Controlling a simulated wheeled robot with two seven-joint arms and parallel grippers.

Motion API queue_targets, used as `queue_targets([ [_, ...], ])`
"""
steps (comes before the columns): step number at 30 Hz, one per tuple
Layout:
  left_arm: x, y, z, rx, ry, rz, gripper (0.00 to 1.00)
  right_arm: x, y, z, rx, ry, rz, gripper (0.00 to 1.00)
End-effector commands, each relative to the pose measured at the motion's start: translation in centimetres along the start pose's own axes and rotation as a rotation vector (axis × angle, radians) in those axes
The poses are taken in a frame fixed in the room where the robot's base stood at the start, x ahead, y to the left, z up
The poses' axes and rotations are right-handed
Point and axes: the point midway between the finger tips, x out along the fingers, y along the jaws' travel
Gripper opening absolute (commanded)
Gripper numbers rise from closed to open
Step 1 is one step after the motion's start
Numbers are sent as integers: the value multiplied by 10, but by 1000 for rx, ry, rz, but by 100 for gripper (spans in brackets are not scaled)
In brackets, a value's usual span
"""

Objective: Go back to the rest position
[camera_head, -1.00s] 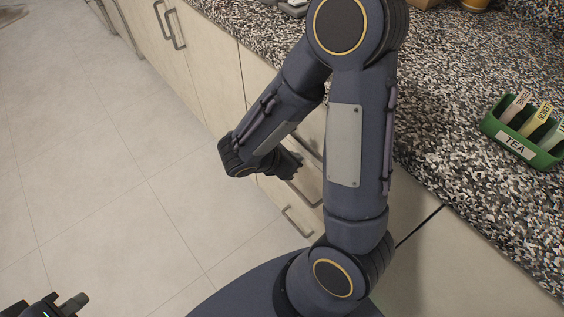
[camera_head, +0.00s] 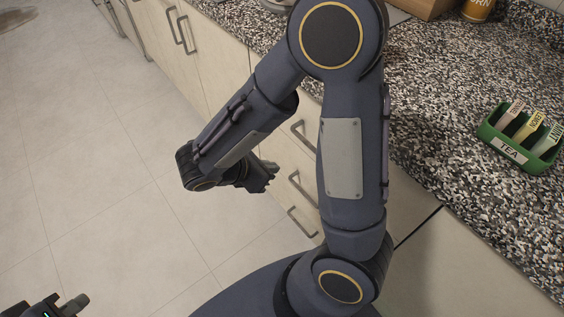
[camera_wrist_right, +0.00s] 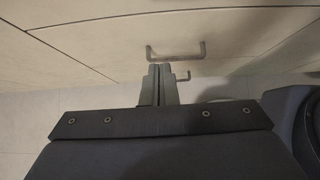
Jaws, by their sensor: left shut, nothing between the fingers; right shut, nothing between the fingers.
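My right arm fills the middle of the head view, bent over the counter edge and down in front of the drawers. My right gripper (camera_head: 270,178) points at the drawer fronts below the counter, and whether it touches them cannot be told in this view. In the right wrist view its fingers (camera_wrist_right: 159,75) are shut and empty, just in front of a drawer handle (camera_wrist_right: 176,52). My left gripper (camera_head: 75,304) shows only in part at the bottom left corner of the head view, over the floor. It is shut with nothing in it.
The speckled counter (camera_head: 445,110) runs along the right, with a green tea box (camera_head: 508,152) holding several packets. A brown box (camera_head: 424,8) and a jar (camera_head: 477,9) stand at the back. Drawers with handles (camera_head: 303,186) line the counter.

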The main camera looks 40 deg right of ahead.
Motion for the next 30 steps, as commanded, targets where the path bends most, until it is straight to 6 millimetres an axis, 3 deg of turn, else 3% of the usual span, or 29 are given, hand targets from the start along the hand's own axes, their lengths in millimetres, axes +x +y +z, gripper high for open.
queue_targets([
  [6, -3, 2, -2, 0, 0, 0, 0, -14, 0, 0, -1, 1, 0, 0],
  [13, -3, 1, -1, 0, 0, 0, 0, -14, -1, 0, 4, 5, -3, 0],
  [17, -3, 1, -2, 0, 0, 0, 0, -12, -12, 10, 98, 63, -47, 0],
  [23, -3, 1, -1, 0, 0, 0, 0, -14, -56, 32, 517, 333, -227, 0],
  [30, -3, 1, -1, 0, 0, 0, 0, -38, -93, 39, 1112, 723, -434, 0],
])
